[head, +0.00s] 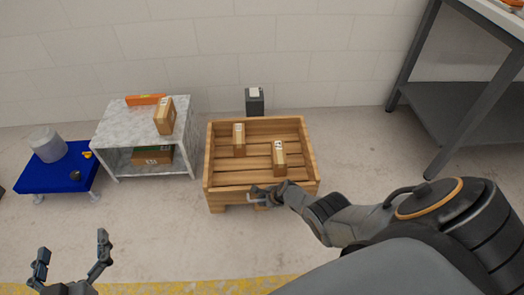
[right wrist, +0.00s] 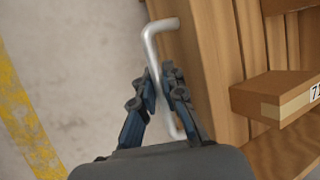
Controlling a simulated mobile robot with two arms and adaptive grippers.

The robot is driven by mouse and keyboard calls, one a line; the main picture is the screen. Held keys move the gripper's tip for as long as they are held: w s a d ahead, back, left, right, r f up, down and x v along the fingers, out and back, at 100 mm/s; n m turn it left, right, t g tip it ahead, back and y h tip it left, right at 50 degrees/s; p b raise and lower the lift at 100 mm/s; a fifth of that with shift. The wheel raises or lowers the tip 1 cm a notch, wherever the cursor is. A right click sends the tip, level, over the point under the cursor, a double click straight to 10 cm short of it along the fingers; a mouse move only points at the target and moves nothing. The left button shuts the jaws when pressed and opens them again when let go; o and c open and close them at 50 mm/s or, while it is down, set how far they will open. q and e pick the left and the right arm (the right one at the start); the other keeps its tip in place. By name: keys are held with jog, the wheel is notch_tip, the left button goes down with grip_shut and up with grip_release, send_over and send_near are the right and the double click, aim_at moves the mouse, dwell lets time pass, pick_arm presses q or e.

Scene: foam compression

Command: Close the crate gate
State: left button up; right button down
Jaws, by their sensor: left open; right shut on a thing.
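In the right wrist view the light metal handle (right wrist: 152,50) stands out from the wooden panel (right wrist: 192,75). My right gripper (head: 264,194) is at the front of the crate. In its wrist view the gripper (right wrist: 162,92) is shut on the handle. My left gripper (head: 70,250) is open and empty at the lower left, away from the crate.
Two cardboard boxes (head: 239,140) (head: 280,158) lie inside the crate. A dark bin (head: 254,103) stands behind it. A marble-topped shelf (head: 112,128) and a blue cart (head: 40,180) stand left. A grey table (head: 455,105) stands right.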

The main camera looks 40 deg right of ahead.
jog(key=shift+w+d+r, duration=0.1)
jog(key=c, duration=1.7)
grip_release()
jog(key=shift+s+d+r, duration=0.25)
jog(key=shift+d+r, duration=0.1)
jog(key=shift+d, duration=0.1)
jog(key=shift+s+a+r, duration=0.1)
jog(key=shift+s+r, duration=0.2)
jog(key=shift+r, duration=0.15)
jog(key=shift+a+v, duration=0.15)
jog(key=shift+v, duration=2.35)
jog(key=shift+a+v, duration=0.1)
jog(key=shift+v, duration=2.4)
